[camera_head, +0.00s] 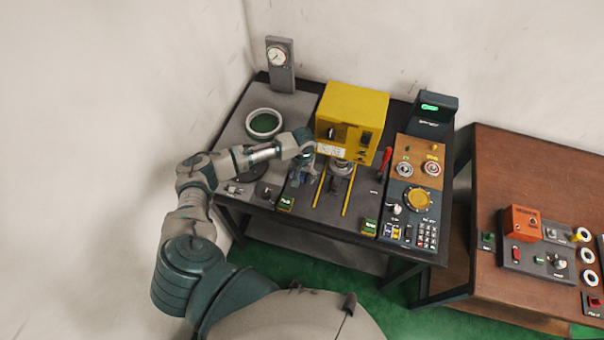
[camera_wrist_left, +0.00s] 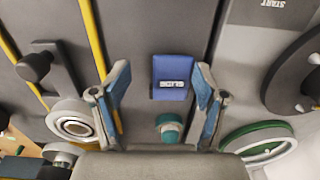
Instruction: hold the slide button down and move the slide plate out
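My left gripper (camera_head: 302,172) hangs over the grey bench, left of the yellow rails. In the left wrist view the gripper (camera_wrist_left: 160,85) is open and empty. A teal round button (camera_wrist_left: 169,127) and a blue label block (camera_wrist_left: 171,70), apparently reading SLIDE, show between its fingers. I cannot tell whether anything touches the button. The slide plate (camera_wrist_left: 52,82), dark with a black knob, appears to lie between two yellow rails at the left of the wrist view. A light metal ring (camera_wrist_left: 75,126) sits by its end, partly behind a finger. My right gripper is not in view.
A yellow machine box (camera_head: 352,112) stands over the far end of the rails. A green-centred ring (camera_head: 263,124) and a gauge post (camera_head: 281,65) are at the back left. A control panel (camera_head: 409,205) is at right. A brown table (camera_head: 500,180) stands further right.

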